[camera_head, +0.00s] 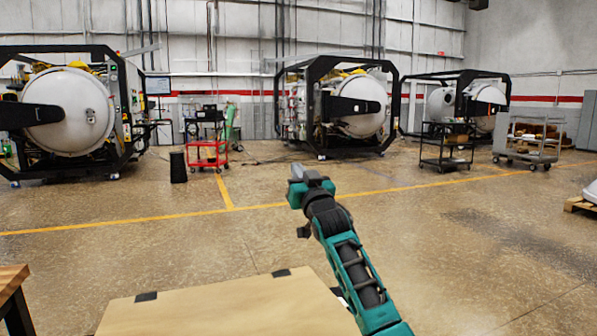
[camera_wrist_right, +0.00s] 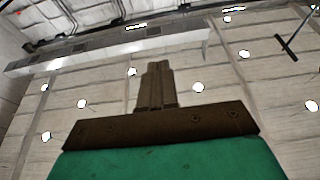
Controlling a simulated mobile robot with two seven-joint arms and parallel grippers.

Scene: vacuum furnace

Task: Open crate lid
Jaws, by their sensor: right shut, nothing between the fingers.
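The crate lid (camera_head: 225,308) is a flat, light wooden panel with dark pieces along its far edge. It lies at the bottom of the head view, and its near part is cut off by the frame. My right gripper (camera_head: 302,173) is raised above and beyond the lid's far edge, not touching it. In the right wrist view its fingers (camera_wrist_right: 157,80) are together with nothing between them, pointing toward the ceiling. The crate's sides are hidden below the lid. My left gripper is not in view.
A wooden table corner (camera_head: 12,282) is at the lower left. Beyond the lid is open floor with a yellow line (camera_head: 120,222). Farther back stand several vacuum furnaces (camera_head: 338,105), a red cart (camera_head: 207,153), a black bin (camera_head: 178,167) and a dark cart (camera_head: 446,148).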

